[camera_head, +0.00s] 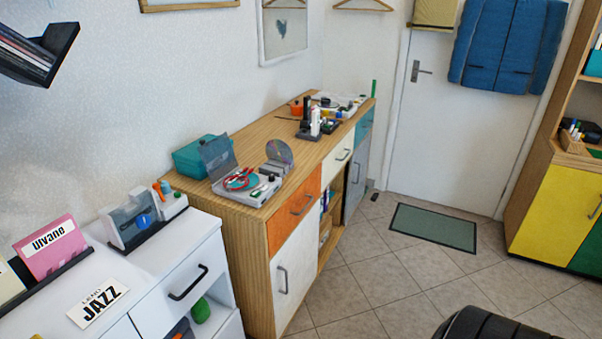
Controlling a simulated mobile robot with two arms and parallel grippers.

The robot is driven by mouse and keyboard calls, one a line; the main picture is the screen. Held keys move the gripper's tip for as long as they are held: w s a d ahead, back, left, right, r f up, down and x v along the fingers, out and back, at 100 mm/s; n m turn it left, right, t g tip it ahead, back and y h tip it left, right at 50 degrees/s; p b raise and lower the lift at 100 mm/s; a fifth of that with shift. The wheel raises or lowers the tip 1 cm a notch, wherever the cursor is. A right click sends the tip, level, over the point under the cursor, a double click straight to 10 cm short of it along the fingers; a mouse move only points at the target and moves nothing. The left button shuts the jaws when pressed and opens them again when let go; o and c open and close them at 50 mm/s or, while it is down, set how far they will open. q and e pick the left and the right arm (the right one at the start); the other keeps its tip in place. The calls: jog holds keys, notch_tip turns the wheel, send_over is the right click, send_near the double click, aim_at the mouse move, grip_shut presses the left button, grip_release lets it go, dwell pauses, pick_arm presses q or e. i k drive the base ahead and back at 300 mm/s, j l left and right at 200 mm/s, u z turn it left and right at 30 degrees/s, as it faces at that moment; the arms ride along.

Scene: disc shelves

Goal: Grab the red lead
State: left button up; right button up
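A thin red lead (239,182) lies coiled in an open grey case (259,195) on the near end of the wooden sideboard. A teal round area shows under the lead. The case lid stands up behind it. Neither of my grippers is in view, so I cannot tell their state.
A teal box (190,158) and a shiny disc (279,151) stand by the case on the sideboard (270,213). A white cabinet (190,250) is in front at the left. A black rounded object (490,325) is at the bottom right.

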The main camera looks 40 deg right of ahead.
aim_at(228, 187)
jog(key=z, duration=1)
